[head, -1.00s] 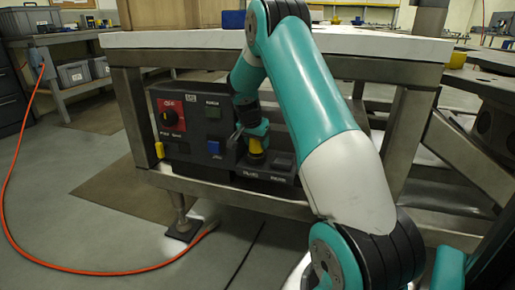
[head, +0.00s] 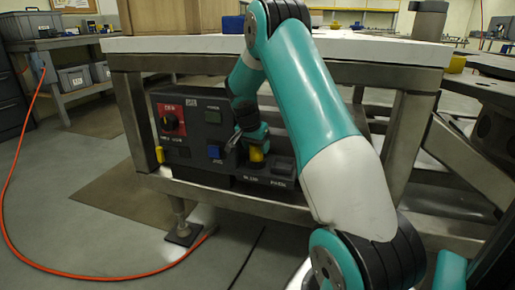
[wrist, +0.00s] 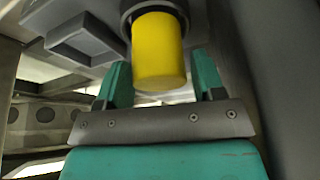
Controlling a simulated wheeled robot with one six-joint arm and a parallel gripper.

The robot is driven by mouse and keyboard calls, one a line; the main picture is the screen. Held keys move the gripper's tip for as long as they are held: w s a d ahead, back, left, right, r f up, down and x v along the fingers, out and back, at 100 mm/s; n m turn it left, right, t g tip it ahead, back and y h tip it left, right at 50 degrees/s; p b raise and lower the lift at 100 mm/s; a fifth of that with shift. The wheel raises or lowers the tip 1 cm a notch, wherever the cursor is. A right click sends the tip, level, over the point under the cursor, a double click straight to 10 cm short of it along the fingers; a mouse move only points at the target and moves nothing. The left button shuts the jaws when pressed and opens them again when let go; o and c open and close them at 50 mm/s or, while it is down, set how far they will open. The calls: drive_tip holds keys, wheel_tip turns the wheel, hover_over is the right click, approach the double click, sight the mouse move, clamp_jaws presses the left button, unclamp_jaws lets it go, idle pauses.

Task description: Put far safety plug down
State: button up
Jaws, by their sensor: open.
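A yellow cylindrical plug (head: 257,155) stands in a dark collar on the front ledge of the black control panel (head: 188,133). In the wrist view the yellow plug (wrist: 158,52) shows large at the top centre, its dark collar at the upper edge. My gripper (wrist: 162,80) is open, with one teal finger on each side of the plug and a visible gap beside it. In the head view my gripper (head: 243,143) is at the plug, partly hidden by its own links. A second, smaller yellow piece (head: 160,155) is at the panel's left edge.
The panel sits under a white-topped metal bench (head: 205,44), between its legs. It carries a red switch plate (head: 171,119), a green button (head: 212,117) and a blue button (head: 214,152). An orange hose (head: 75,258) lies on the floor at left.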

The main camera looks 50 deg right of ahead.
drive_tip(key=w+p+v, duration=0.1)
drive_tip(key=p+v, duration=0.1)
drive_tip(key=v, duration=0.7)
drive_tip(key=s+a+r+n+t+y, duration=0.1)
drive_tip(key=s+a+r+n+y, duration=0.2)
drive_tip(key=a, duration=0.7)
drive_tip(key=s+a+r+n, duration=0.25)
drive_tip(key=a+n, duration=0.25)
drive_tip(key=a, duration=0.4)
drive_tip(key=s+a+r+n+t+y, duration=0.1)
drive_tip(key=s+a+r+n+y, duration=0.2)
drive_tip(key=a, duration=0.7)
drive_tip(key=s+a+n+g+y, duration=0.1)
drive_tip(key=s+a+n, duration=0.5)
drive_tip(key=s, duration=0.3)
drive_tip(key=s+a+n+g+y, duration=0.1)
drive_tip(key=s+a+n, duration=0.5)
drive_tip(key=s, duration=0.4)
drive_tip(key=shift+a+g+y, duration=0.3)
drive_tip(key=shift+a+g, duration=0.1)
drive_tip(key=shift+a, duration=0.25)
